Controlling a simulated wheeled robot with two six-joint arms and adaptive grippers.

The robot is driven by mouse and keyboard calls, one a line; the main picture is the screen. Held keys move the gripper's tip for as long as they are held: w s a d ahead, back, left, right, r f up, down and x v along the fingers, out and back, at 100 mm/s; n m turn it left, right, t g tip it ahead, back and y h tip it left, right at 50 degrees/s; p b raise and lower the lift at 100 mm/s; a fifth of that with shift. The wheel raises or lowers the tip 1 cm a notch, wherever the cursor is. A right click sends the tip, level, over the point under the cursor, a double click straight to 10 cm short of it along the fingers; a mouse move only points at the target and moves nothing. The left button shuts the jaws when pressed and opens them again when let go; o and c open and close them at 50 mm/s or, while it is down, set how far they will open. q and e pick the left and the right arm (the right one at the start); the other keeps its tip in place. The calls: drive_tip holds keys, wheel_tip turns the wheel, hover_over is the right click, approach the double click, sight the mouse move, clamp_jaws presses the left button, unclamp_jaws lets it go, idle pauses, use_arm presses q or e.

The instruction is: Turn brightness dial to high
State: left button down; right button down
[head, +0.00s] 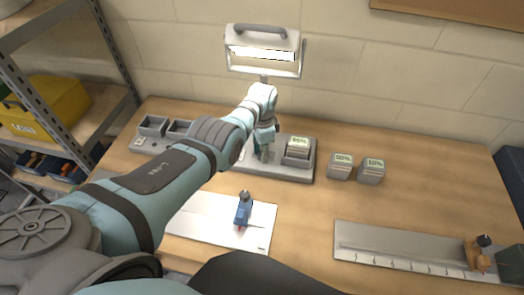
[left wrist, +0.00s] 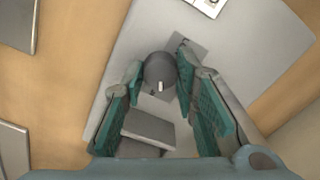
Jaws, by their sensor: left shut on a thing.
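The brightness dial (left wrist: 159,68) is a dark round knob with a short white mark, which points toward the bottom of the left wrist view. It sits on a light grey base (left wrist: 240,40). My left gripper (left wrist: 160,78) has its teal finger pads on either side of the knob and is shut on it. In the head view my left gripper (head: 264,150) is at the grey base, below the lamp, and the dial is hidden behind it. The lamp (head: 262,54) has a handle on top and a bright lit strip. My right gripper is not in view.
A tub labelled with a percentage (head: 298,148) stands on the base. Two labelled tubs (head: 341,166) (head: 371,171) stand right of it. A marked grey plate (head: 400,250) lies at front right.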

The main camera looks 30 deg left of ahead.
use_arm(q)
drive_tip(key=c, duration=1.2)
unclamp_jaws()
drive_tip(key=shift+c, duration=0.2)
drive_tip(key=shift+r, duration=0.3)
wheel_tip(320, 180, up, 7)
drive_tip(key=shift+f, duration=0.1)
drive_tip(key=shift+s+a, duration=0.1)
